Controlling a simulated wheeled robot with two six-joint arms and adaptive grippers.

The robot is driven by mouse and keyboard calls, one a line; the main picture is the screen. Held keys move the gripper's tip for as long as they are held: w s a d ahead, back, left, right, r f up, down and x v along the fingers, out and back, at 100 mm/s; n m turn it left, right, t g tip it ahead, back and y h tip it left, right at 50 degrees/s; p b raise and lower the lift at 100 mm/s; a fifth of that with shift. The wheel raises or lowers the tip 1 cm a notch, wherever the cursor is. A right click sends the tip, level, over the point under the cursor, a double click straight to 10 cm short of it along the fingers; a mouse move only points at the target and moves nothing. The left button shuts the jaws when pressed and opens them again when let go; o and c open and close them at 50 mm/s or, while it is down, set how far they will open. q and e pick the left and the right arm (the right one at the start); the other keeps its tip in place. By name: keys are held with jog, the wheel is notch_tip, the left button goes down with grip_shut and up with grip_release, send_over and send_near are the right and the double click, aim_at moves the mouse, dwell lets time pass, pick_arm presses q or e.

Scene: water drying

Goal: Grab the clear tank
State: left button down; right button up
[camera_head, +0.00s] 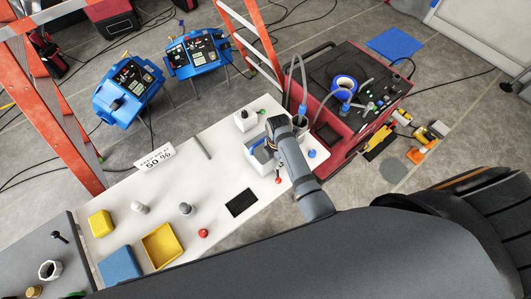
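My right arm reaches up over the right part of the white table (215,175). The dark end of my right gripper (274,128) is at a small white and blue box (259,158), which the arm partly covers. I cannot tell whether the fingers touch the box or are open or shut. No plainly clear tank can be made out; this box may be it, but its material is too small to tell. My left gripper is not in view.
A white container (245,119), a black mat (242,203), a yellow tray (162,246), a yellow block (101,223) and a blue block (119,265) are on the table. A red machine (340,150) stands at right. Orange ladder legs (60,130) rise at left.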

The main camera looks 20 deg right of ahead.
grip_shut()
dwell(0.4)
jog(key=shift+w+r, duration=0.1)
jog(key=shift+r, duration=0.05)
